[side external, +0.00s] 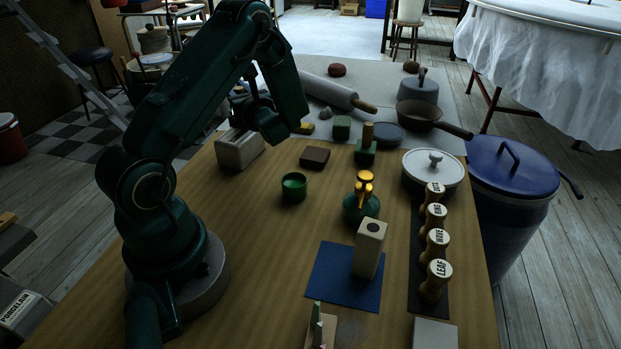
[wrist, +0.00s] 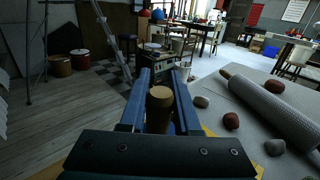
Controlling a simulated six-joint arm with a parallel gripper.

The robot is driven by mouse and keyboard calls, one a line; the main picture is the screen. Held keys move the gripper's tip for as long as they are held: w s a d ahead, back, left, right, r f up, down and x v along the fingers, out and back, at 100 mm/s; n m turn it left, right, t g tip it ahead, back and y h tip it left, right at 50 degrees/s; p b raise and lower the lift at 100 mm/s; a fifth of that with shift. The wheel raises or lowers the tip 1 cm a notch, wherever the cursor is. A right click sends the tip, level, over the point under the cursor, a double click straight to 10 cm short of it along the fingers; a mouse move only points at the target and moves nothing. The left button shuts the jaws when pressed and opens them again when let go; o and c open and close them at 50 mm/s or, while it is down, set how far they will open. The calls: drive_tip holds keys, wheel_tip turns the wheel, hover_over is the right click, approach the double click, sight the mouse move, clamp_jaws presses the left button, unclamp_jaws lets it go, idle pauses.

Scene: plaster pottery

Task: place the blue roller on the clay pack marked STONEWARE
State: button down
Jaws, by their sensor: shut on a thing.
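My gripper (wrist: 160,80) is shut on a brown wooden cylinder, apparently a handle (wrist: 160,103), with a little dark blue beside it. I take this for the blue roller; its body is mostly hidden behind the jaws. In the side view my gripper (side external: 250,107) is at the far left of the table, largely hidden by my arm, and what it holds cannot be made out. I see no pack with a readable STONEWARE mark. A pack marked PORCELAIN (side external: 20,310) stands at the lower left, off the table.
A pale slotted block (side external: 239,149) stands below my gripper. Labelled stamps (side external: 437,243) line the right. A large rolling pin (side external: 330,91) lies behind.

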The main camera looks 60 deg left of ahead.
drive_tip(key=shift+f, duration=0.7)
drive_tip(key=c, duration=0.6)
unclamp_jaws()
drive_tip(key=shift+r, duration=0.2)
